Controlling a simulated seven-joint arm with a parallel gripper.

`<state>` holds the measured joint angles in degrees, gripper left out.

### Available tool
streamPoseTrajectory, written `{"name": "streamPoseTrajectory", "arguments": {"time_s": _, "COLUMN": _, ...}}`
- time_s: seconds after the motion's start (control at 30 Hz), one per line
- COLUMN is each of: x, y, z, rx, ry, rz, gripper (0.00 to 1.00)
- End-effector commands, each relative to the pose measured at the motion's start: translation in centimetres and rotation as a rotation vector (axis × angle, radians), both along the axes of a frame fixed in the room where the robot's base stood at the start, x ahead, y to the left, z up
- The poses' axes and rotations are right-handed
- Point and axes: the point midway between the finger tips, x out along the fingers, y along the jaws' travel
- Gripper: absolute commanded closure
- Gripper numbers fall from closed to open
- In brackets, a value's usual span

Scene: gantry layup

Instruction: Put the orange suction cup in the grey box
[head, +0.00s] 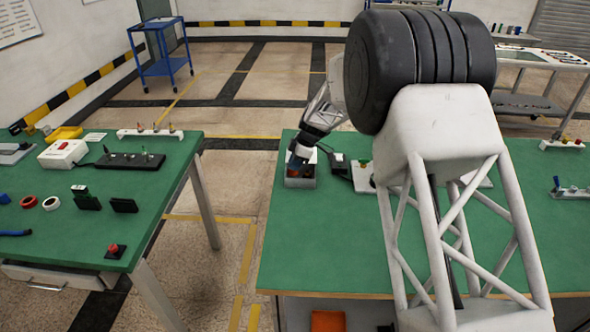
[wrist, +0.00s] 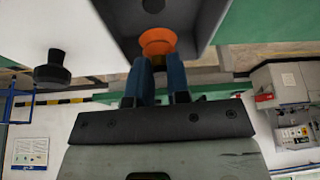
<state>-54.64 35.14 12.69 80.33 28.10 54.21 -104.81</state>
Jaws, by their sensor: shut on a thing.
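The orange suction cup (wrist: 157,42) is between the blue fingertips of my gripper (wrist: 159,65), which is shut on it. In the wrist view it lies within the outline of the grey box (wrist: 201,22). In the head view my gripper (head: 299,158) points down into the grey box (head: 301,183) near the left back edge of the right green table, and a bit of orange shows inside. I cannot tell whether the cup touches the box floor. The fingers partly hide the box's inside.
A small black device (head: 338,163) and a white block (head: 362,177) stand just right of the box. The left green table (head: 150,195) holds several small parts, across a floor gap. A black knob-like object (wrist: 52,69) shows beside the box in the wrist view.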

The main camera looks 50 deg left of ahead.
Motion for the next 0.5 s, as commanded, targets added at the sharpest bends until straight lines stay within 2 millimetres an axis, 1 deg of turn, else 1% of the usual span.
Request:
{"name": "streamPoseTrajectory", "arguments": {"time_s": 0.1, "x": 0.0, "y": 0.0, "z": -1.5, "rx": -0.002, "ry": 0.001, "rz": 0.0, "gripper": 1.0}}
{"name": "streamPoseTrajectory", "arguments": {"time_s": 0.2, "x": 0.0, "y": 0.0, "z": -2.4, "rx": -0.002, "ry": 0.001, "rz": 0.0, "gripper": 1.0}}
{"name": "streamPoseTrajectory", "arguments": {"time_s": 0.3, "x": 0.0, "y": 0.0, "z": -2.8, "rx": -0.001, "ry": 0.001, "rz": -0.001, "gripper": 1.0}}
{"name": "streamPoseTrajectory", "arguments": {"time_s": 0.5, "x": 0.0, "y": 0.0, "z": -3.0, "rx": -0.001, "ry": 0.001, "rz": -0.001, "gripper": 1.0}}
